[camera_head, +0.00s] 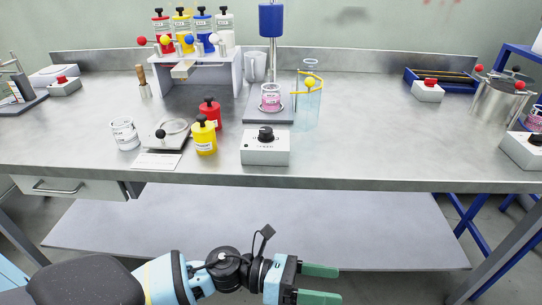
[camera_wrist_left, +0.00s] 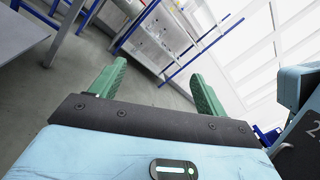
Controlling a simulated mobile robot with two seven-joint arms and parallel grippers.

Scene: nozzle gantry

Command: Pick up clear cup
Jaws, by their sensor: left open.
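A translucent grey cup, or a stack of them, (camera_head: 255,67) stands at the back of the bench, between the white nozzle rack and the mixer column. A clear cup with a white label (camera_head: 125,134) stands near the front left of the bench, beside the scale. Another labelled cup with pink contents (camera_head: 270,97) sits on the mixer base. My left gripper (camera_head: 320,284) is low in front of the bench, below its top and far from all the cups. Its green fingers are apart with nothing between them, as the left wrist view (camera_wrist_left: 158,72) also shows. My right gripper is not in view.
The steel bench (camera_head: 380,140) is bare at centre right. A scale (camera_head: 167,134), red bottle (camera_head: 210,112), yellow bottle (camera_head: 205,136) and control box (camera_head: 265,150) stand near its front. A clear shield (camera_head: 307,110) stands beside the mixer. A lower shelf (camera_head: 260,225) runs underneath.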

